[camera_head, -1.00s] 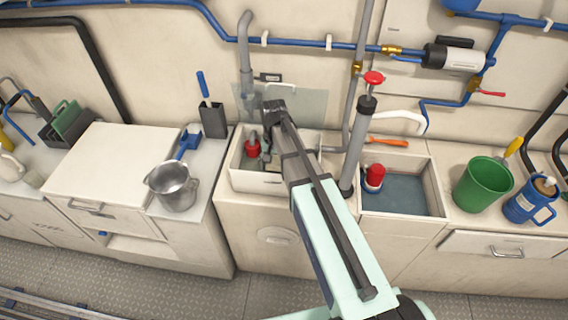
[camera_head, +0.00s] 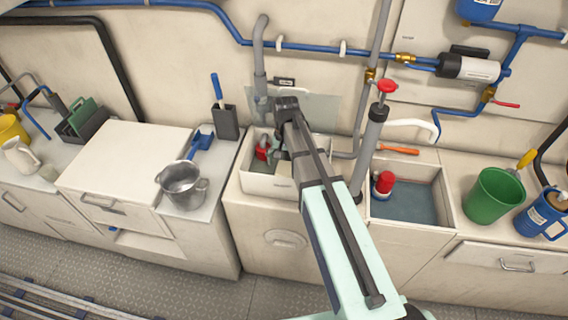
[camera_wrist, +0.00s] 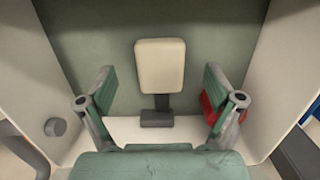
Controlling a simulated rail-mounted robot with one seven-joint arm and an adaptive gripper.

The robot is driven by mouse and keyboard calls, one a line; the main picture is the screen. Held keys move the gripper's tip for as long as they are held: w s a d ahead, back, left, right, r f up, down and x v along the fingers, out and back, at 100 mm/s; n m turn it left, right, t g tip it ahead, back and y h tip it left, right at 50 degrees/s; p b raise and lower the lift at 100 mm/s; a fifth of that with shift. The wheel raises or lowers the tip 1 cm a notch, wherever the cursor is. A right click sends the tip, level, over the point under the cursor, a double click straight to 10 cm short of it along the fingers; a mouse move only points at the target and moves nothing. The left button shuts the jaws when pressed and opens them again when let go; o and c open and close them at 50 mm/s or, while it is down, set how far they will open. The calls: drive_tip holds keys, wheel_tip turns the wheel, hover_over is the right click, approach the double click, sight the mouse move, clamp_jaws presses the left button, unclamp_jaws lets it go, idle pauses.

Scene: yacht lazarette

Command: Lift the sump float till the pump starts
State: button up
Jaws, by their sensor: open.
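The white open-topped sump box (camera_head: 268,186) is set in the counter, below a grey pipe. My arm reaches over it, and my gripper (camera_wrist: 160,85) is down inside it. In the wrist view, a cream rounded block (camera_wrist: 160,62) on a dark stem, which looks like the float, stands between my two open fingers. A gap shows on each side of it, and neither finger appears to touch it. A red part (camera_wrist: 210,107) shows behind the right finger; the red pump-like body (camera_head: 262,150) is at the box's left in the head view. My arm hides the box's right part.
A second open basin (camera_head: 408,222) holding a red-topped item (camera_head: 384,183) lies to the right. An upright grey hand pump (camera_head: 367,150) stands between the two basins. A steel jug (camera_head: 183,186) stands on the left counter. The sump walls are close on both sides of my gripper.

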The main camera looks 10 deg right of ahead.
sight(283, 174)
wheel_tip(283, 174, up, 11)
drive_tip(key=w, duration=0.1)
drive_tip(key=shift+d, duration=0.25)
drive_tip(key=shift+w+f, duration=0.1)
drive_tip(key=shift+t, duration=0.7)
drive_tip(key=s+f+b, duration=0.1)
drive_tip(key=f+b, duration=0.2)
drive_tip(key=f, duration=0.2)
drive_tip(key=s+f+b, duration=0.1)
drive_tip(key=f+b, duration=0.1)
drive_tip(key=f, duration=0.3)
drive_tip(key=a+f+b, duration=0.1)
drive_tip(key=f+b, duration=0.2)
drive_tip(key=f, duration=0.3)
drive_tip(key=shift+s+b, duration=0.3)
drive_tip(key=shift+s, duration=0.1)
